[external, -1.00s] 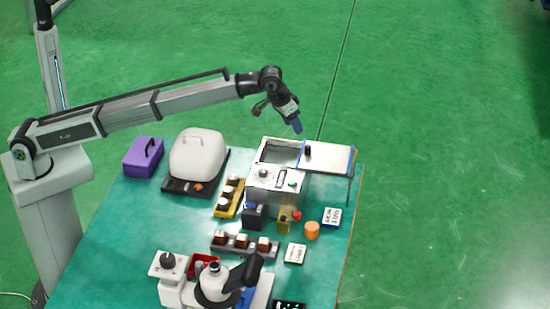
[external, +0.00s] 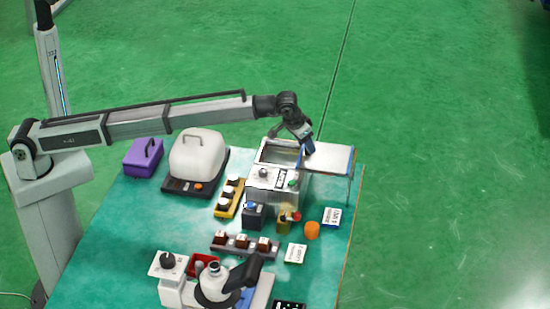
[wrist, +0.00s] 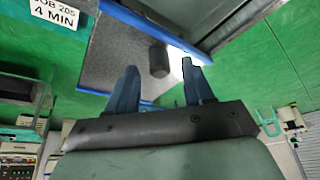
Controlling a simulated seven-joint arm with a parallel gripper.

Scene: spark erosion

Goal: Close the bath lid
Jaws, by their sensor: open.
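The bath (external: 272,191) is a metal box at the back right of the table, and part of its open top shows. Its lid (external: 335,159), a pale plate with blue edges, sits out to the right of the opening. In the wrist view the lid (wrist: 112,58) looks grey, with a dark knob (wrist: 158,60) standing on it. My gripper (external: 308,151) is over the lid's left end and hides the knob in the external view. In the wrist view my gripper (wrist: 160,82) is open, with the knob ahead of and between its blue fingertips. I cannot tell whether they touch it.
A white domed machine (external: 198,155) and a purple box (external: 143,157) stand left of the bath. Yellow and dark racks, an orange cylinder (external: 312,230) and label cards stand in front. A microscope-like device (external: 215,285) is at the near edge. Right of the table is open floor.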

